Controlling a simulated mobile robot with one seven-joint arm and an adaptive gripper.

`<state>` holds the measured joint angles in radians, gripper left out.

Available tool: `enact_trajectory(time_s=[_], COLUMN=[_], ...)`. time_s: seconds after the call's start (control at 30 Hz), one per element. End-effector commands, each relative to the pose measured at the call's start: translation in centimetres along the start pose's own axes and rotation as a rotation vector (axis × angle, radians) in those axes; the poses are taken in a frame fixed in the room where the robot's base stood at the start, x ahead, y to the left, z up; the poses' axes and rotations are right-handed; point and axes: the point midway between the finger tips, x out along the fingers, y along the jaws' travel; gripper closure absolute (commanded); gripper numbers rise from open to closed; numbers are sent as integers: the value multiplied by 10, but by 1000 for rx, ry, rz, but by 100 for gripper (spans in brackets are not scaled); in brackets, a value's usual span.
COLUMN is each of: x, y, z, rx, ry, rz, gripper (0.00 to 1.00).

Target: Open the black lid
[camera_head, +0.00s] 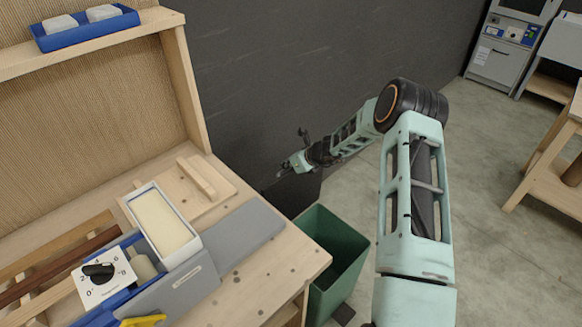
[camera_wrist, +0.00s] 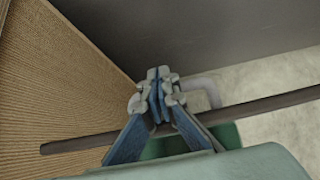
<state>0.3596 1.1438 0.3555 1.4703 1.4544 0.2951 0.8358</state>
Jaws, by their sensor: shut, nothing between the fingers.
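My gripper (camera_head: 284,169) is shut and empty. It reaches past the far right corner of the wooden bench, in front of the dark wall. In the wrist view its fingertips (camera_wrist: 158,76) are together, with the dark surface behind them. A dark, box-like shape (camera_head: 297,194) shows just below my gripper, beyond the bench. I cannot tell whether it is the black lid or part of the wall. In the wrist view a thin dark bar (camera_wrist: 262,107) crosses behind my fingers. I cannot tell whether they touch it.
A green bin (camera_head: 335,238) stands at the bench's right side. The bench (camera_head: 262,287) holds a white container (camera_head: 185,241) with a pale block, a dial (camera_head: 98,271) and a grey panel (camera_head: 234,231). A blue tray (camera_head: 88,33) sits on the shelf.

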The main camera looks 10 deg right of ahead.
Motion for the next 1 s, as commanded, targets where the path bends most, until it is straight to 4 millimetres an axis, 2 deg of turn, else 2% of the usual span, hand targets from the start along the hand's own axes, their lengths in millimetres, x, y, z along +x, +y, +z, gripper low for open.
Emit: enact_trajectory(time_s=[0.67, 0.87, 1.0], x=[3, -8, -23], y=[-1, -1, -1], z=[4, 13, 25], rx=[0, -1, -2], ry=[0, -1, -1], rz=[-1, 0, 1], gripper=[100, 100, 100])
